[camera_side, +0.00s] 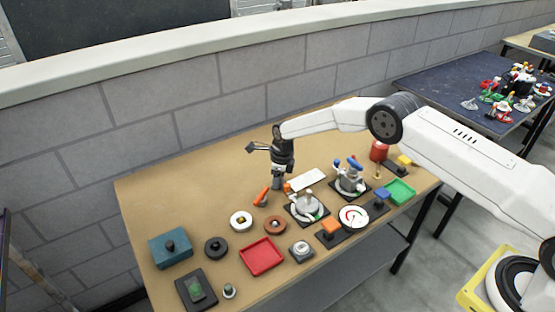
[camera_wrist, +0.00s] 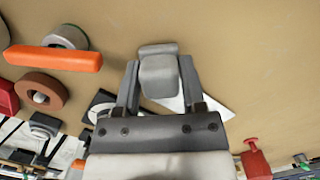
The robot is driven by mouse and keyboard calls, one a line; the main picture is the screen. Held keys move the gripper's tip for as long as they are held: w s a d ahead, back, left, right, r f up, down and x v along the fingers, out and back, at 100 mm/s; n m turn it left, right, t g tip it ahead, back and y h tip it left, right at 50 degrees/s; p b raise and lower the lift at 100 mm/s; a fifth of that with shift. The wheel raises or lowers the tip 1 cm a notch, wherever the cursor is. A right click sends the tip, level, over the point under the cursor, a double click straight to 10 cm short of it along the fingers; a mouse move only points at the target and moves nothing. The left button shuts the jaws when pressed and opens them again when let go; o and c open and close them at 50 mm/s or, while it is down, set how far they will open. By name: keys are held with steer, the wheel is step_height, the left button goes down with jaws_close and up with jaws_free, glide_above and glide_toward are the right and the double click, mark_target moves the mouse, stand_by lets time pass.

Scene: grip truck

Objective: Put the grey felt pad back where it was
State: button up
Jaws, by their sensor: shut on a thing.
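My gripper (camera_side: 278,178) points down above the back middle of the brown table. In the wrist view, my gripper (camera_wrist: 159,68) is shut on a rounded grey block-like piece, which I take for the grey felt pad (camera_wrist: 160,80). The pad sits between the two fingers, over bare tabletop and the edge of a white plate (camera_wrist: 190,104). In the side view the pad is too small to tell clearly from the fingers. No marked place for the pad can be made out.
An orange bar (camera_side: 262,196) lies just left of my gripper, with a white ring (camera_side: 240,220) and a brown ring (camera_side: 275,224) in front. The white plate (camera_side: 307,180) lies to the right. A red tray (camera_side: 262,256) is near the front. The back left tabletop is clear.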

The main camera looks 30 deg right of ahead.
steer(key=shift+f, duration=0.25)
steer(key=o, duration=1.1)
steer(key=shift+r, duration=0.15)
steer(key=shift+s+d+r, duration=0.15)
steer(key=shift+r, duration=1.85)
steer(key=shift+s+d+r, duration=0.2)
steer(key=shift+r, duration=1.8)
steer(key=shift+s+d+r, duration=0.15)
steer(key=shift+r, duration=1.85)
